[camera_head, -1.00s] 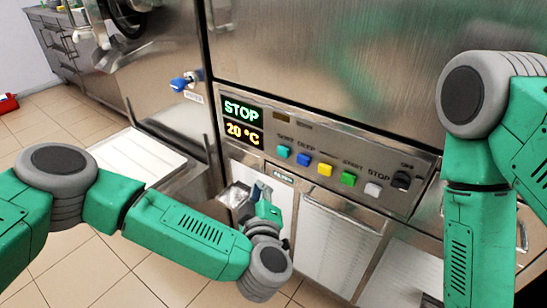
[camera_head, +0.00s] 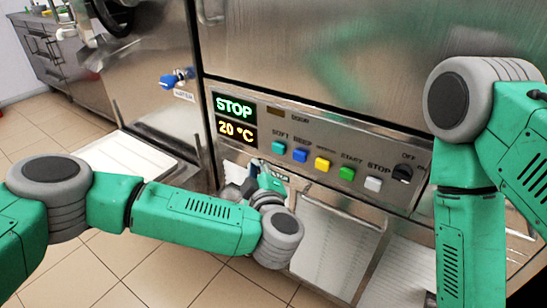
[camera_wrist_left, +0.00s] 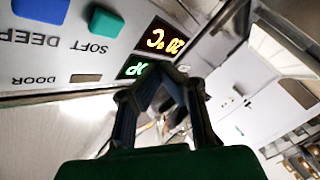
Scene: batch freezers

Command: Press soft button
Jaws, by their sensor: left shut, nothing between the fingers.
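The soft button (camera_head: 279,147) is a teal square button, leftmost in the row on the steel control panel (camera_head: 320,122), under the label SOFT. In the left wrist view the teal soft button (camera_wrist_left: 105,22) shows at the upper left, to the left of the fingers. My left gripper (camera_head: 262,180) is below the soft button and apart from it, in front of the panel's lower edge. In the left wrist view its fingers (camera_wrist_left: 160,75) meet at the tips, shut and empty. The right arm shows on the right; its gripper is out of view.
Beside the soft button are a blue deep button (camera_head: 300,155), a yellow button (camera_head: 322,165), a green start button (camera_head: 346,173), a pale stop button (camera_head: 373,183) and a black knob (camera_head: 402,174). A display (camera_head: 235,119) reads STOP and 20 °C. A white tray (camera_head: 128,155) lies left.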

